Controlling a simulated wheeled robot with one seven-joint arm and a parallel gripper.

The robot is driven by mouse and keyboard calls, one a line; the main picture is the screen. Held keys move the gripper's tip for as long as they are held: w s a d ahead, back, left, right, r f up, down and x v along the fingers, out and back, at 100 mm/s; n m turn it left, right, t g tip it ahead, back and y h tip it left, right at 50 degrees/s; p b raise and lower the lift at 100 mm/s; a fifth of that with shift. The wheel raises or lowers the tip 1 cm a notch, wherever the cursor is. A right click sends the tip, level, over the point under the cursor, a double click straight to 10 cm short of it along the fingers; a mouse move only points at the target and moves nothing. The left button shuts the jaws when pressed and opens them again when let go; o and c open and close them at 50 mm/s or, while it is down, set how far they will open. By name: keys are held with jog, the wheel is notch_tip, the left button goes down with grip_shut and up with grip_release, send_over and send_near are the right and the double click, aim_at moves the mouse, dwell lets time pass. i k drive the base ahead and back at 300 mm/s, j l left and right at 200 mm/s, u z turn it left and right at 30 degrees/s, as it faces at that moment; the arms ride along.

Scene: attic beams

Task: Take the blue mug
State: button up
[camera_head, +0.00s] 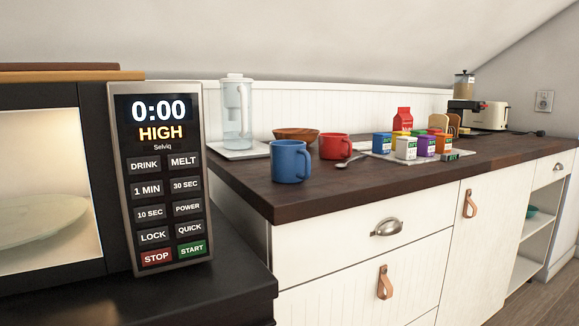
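The blue mug (290,162) stands upright on the dark wooden countertop (300,200), near its left front corner. Its handle points to the right. It appears whole and unobstructed. My gripper is not in view.
A red mug (335,147), wooden bowl (296,134) and spoon (350,161) are close behind and right of the blue mug. A clear pitcher (237,115) stands back left. A microwave (163,190) fills the left foreground.

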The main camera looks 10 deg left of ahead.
aim_at(291, 161)
jog(key=i+l+u, duration=0.25)
jog(key=l, duration=0.2)
jog(key=l+u, duration=0.25)
jog(key=l, duration=0.25)
jog(key=i+l+u, duration=0.25)
jog(key=l, duration=0.25)
jog(key=k, duration=0.1)
